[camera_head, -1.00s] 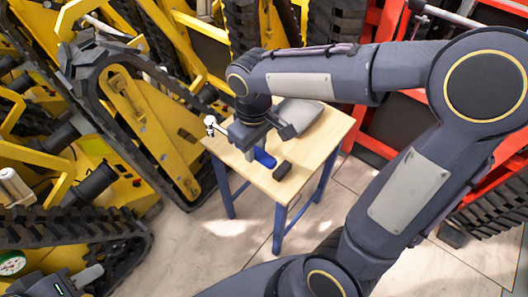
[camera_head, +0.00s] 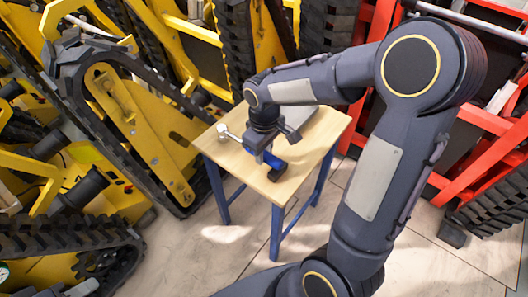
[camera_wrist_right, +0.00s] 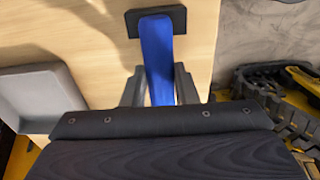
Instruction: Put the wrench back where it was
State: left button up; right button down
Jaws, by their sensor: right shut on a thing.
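My right gripper (camera_head: 262,150) is over the small wooden table and shut on the blue handle of the wrench. The wrench's silver head (camera_head: 223,130) sticks out to the left of the gripper, over the table's left corner. Its blue handle (camera_head: 272,160) shows on the other side. In the right wrist view the blue handle (camera_wrist_right: 157,62) runs between the fingers, and its end overlaps a black block (camera_wrist_right: 195,20) on the table. I cannot tell whether handle and block touch. The middle of the wrench is hidden by the gripper. My left gripper is not in view.
The wooden table (camera_head: 258,185) has blue legs. A grey tray (camera_wrist_right: 40,95) lies on it, partly hidden by my arm in the head view. Yellow tracked carriers (camera_head: 140,125) crowd the left and back. Red framing (camera_head: 470,160) stands at the right. The tiled floor in front is clear.

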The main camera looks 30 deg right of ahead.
jog(key=c, duration=1.1)
grip_release()
jog(key=shift+c, duration=0.2)
notch_tip(320, 180, up, 12)
jog(key=p, duration=0.4)
jog(key=s+a+m+t+y, duration=0.2)
jog(key=s+m, duration=0.1)
jog(key=s, duration=0.5)
jog(key=s+a+m+t+y, duration=0.1)
jog(key=s+a+m+t, duration=0.1)
jog(key=s, duration=0.7)
jog(key=shift+r+m+t+y, duration=0.2)
jog(key=shift+m+t+y, duration=0.2)
jog(key=shift+m+t, duration=0.3)
jog(key=shift+r, duration=0.1)
